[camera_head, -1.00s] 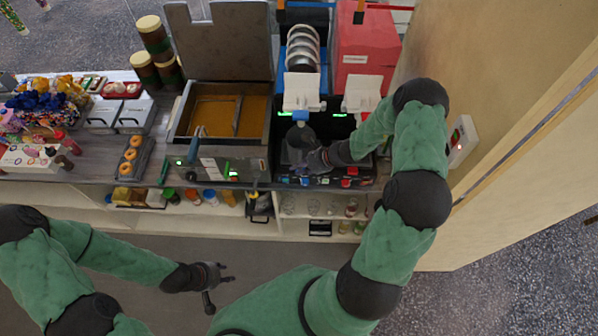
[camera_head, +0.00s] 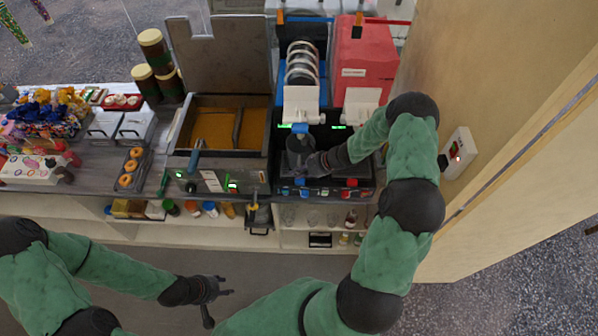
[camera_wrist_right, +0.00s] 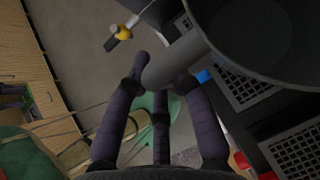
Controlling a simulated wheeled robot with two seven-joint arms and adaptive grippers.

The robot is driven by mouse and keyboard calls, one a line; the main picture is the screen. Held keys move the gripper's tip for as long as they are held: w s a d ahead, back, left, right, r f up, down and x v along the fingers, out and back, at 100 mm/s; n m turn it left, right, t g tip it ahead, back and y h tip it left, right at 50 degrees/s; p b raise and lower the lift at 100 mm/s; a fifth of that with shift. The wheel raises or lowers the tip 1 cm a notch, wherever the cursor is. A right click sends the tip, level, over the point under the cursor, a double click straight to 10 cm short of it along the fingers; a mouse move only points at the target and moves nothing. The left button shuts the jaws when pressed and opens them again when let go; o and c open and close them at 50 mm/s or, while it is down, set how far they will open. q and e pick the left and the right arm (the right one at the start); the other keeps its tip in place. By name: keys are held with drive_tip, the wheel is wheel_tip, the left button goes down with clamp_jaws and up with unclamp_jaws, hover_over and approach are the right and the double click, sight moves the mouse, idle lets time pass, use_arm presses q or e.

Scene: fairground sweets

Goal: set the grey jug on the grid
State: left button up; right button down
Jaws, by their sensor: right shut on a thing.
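The grey jug (camera_head: 299,150) is under the left spout of the drinks machine in the head view. In the right wrist view the jug (camera_wrist_right: 262,38) fills the upper right, its dark open mouth showing. My right gripper (camera_head: 312,164) is shut on the jug's handle, which lies between its fingers in the wrist view (camera_wrist_right: 168,70). A dark square grid (camera_wrist_right: 242,88) shows beside and partly behind the jug; a second grid (camera_wrist_right: 300,150) lies nearby. Whether the jug touches a grid I cannot tell. My left gripper (camera_head: 222,290) is open and empty over the floor.
The red machine (camera_head: 366,60) stands at the back right. The fryer (camera_head: 219,125) is left of the jug, with a doughnut tray (camera_head: 130,170) further left. A wooden wall (camera_head: 490,80) with a switch box (camera_head: 460,152) stands close to my right arm.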

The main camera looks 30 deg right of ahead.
drive_tip(key=shift+f+b, duration=0.25)
drive_tip(key=shift+b, duration=0.15)
idle(0.3)
drive_tip(key=c, duration=1)
unclamp_jaws()
drive_tip(key=v, duration=1.2)
